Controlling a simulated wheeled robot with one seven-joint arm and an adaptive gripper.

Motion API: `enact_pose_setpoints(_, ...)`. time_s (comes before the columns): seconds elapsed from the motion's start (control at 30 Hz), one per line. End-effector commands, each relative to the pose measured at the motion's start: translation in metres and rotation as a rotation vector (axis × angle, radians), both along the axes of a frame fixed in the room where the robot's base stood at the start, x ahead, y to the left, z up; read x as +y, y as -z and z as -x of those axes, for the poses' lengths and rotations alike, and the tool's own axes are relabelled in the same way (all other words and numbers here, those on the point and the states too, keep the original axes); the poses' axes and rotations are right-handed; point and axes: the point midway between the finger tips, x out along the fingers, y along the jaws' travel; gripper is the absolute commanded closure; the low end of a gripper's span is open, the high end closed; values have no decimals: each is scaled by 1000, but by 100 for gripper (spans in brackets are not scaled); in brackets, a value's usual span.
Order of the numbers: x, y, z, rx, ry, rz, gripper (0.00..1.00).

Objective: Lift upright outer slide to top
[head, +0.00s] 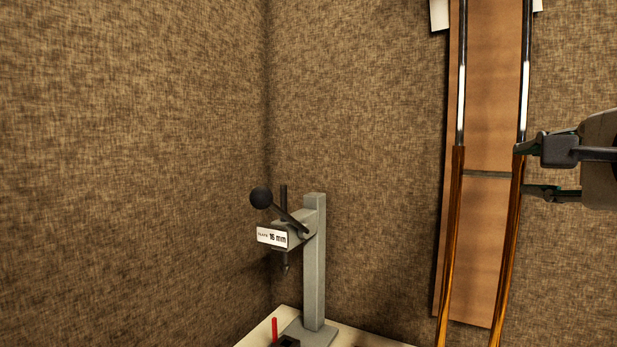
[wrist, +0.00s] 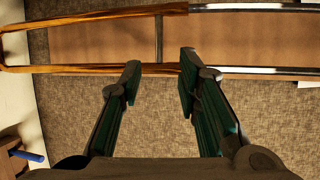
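The outer slide (head: 514,215) is a pair of brass tubes hanging upright, joined by a thin grey cross brace (head: 487,174). Its upper ends sit on chrome inner tubes (head: 461,95). In the wrist view the outer slide (wrist: 90,72) runs sideways, with the cross brace (wrist: 158,40) between the fingertips' lines. My gripper (head: 527,170) is open at the right-hand tube, one finger above the brace's level and one below. In the wrist view my gripper (wrist: 160,62) shows empty, its fingertips at the near tube. I cannot tell if they touch it. The slide's lower end is out of the head view.
A wooden board (head: 495,90) stands behind the slide against a brown fabric wall. A grey lever stand (head: 314,260) with a "16 mm" label (head: 272,237) stands on a pale bench (head: 255,338) to the left, beside a red pin (head: 275,330). Space between stand and slide is clear.

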Motion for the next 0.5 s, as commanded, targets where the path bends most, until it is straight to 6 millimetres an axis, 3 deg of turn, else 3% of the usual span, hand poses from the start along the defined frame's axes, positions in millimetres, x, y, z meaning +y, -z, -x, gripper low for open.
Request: enact_pose_setpoints(0.5,-17,21,-93,6,-4,3,69)
